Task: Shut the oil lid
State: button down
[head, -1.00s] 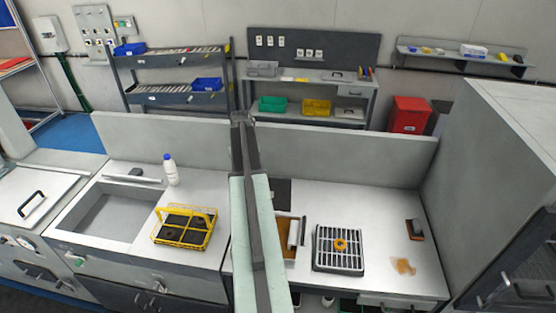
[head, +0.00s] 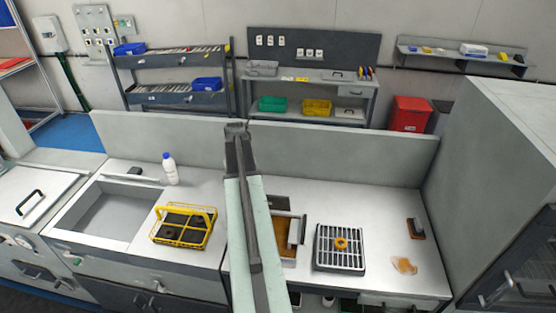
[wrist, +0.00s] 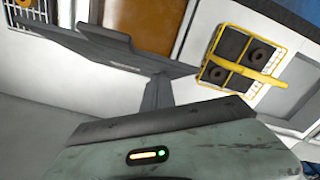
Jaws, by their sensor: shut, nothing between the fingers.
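The oil vat shows as a brown opening (head: 287,236) in the counter, just right of my arm in the head view. It also shows at the top of the wrist view (wrist: 153,22). What appears to be its grey lid (head: 297,231) stands raised along the right side of the opening, seen nearly edge-on with a dark handle. My gripper (wrist: 105,40) is shut and empty. It is above the counter and apart from the lid. In the head view the arm's far end (head: 236,130) is above the back of the counter, and the arm hides the vat's left side.
A grill (head: 340,247) with an orange ring stands right of the vat. A yellow crate (head: 184,228) and white bottle (head: 170,168) are left of my arm, near the sink (head: 105,212). A brush-like block (head: 415,229) and brown spill (head: 404,265) lie at right. Low panels back the counter.

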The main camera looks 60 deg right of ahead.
jog(key=shift+s+a+f, duration=0.15)
jog(key=shift+a+f, duration=0.05)
jog(key=shift+a, duration=0.3)
jog(key=shift+s+a+f, duration=0.15)
jog(key=shift+a, duration=0.35)
jog(key=shift+f+b, duration=0.1)
jog(key=shift+b, duration=0.2)
jog(key=a+f+b, duration=0.1)
jog(key=a, duration=0.1)
jog(key=s+a+f+b, duration=0.1)
jog(key=f+b, duration=0.1)
jog(key=shift+s+a+f, duration=0.1)
jog(key=shift+a, duration=0.3)
jog(key=shift+f, duration=0.1)
